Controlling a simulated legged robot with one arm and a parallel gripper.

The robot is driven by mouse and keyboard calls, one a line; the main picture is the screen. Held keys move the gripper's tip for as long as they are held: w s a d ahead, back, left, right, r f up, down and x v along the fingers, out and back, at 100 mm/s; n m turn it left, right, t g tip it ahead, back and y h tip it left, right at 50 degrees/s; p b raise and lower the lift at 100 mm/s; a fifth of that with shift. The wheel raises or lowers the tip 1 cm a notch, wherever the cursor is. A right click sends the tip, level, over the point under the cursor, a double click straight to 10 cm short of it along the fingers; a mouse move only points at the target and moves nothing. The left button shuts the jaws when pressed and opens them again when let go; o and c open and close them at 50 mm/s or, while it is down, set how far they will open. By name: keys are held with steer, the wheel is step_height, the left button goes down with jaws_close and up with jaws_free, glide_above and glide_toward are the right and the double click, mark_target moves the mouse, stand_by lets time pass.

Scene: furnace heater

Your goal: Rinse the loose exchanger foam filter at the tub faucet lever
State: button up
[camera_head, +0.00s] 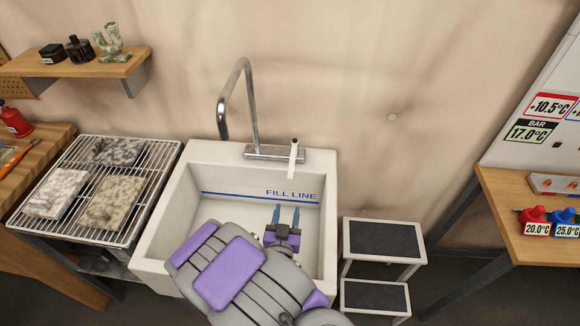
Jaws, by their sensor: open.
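The white tub (327,178) stands against the wall, with a blue line and "FILL LINE" on its inside back wall. Its chrome faucet (250,95) has a tall bent spout. The pale faucet lever (293,158) stands upright at the right of the faucet base. Three mottled slabs that look like foam filters lie on the wire rack left of the tub: a grey one (118,152), a whitish one (57,194) and a beige one (112,202). I cannot tell which is the loose exchanger filter. My gripper (286,210) is open and empty over the tub, below the lever; my arm hides the tub's front.
The wire rack (150,200) stands close beside the tub. A two-step stool (384,240) is at the right. A bench with red and blue valves (535,214) is at far right. A wall shelf (90,66) holds small items at upper left.

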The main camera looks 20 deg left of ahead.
mark_target(291, 168)
steer(key=shift+n+y, duration=0.3)
steer(key=shift+y, duration=0.1)
steer(key=b+x, duration=0.1)
steer(key=x, duration=0.4)
steer(key=b+x, duration=0.1)
steer(key=x, duration=0.5)
steer(key=r+b+x, duration=0.1)
steer(key=x, duration=0.5)
steer(key=shift+a, duration=0.1)
steer(key=shift+c, duration=0.3)
jaws_close()
steer(key=shift+r, duration=0.1)
